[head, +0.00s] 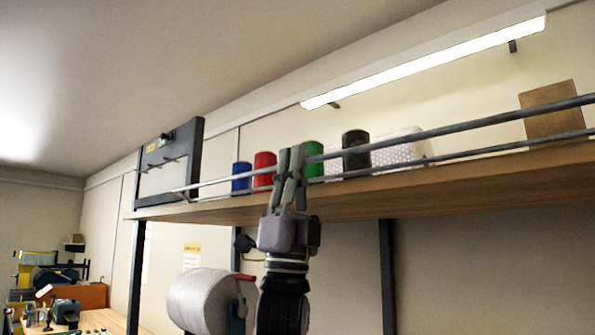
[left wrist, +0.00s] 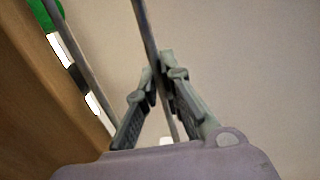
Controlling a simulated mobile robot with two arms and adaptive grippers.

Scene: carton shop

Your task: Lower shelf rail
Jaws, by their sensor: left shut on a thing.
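The grey shelf rail (head: 460,127) is a long bar along the front of the high wooden shelf (head: 430,188), with a second, lower bar behind or below it. My left gripper (head: 291,158) reaches up from below at the shelf's front edge and is shut on the rail. In the left wrist view the rail (left wrist: 146,30) runs down between the fingers of the left gripper (left wrist: 158,85); the exact contact is partly hidden by the fingers. My right gripper is not in view.
Blue (head: 241,178), red (head: 264,169), green (head: 314,160) and black (head: 356,151) cans stand behind the rail, near a white perforated basket (head: 400,151) and a brown board (head: 553,113). A white roll (head: 198,301) is below. Dark posts (head: 387,275) support the shelf.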

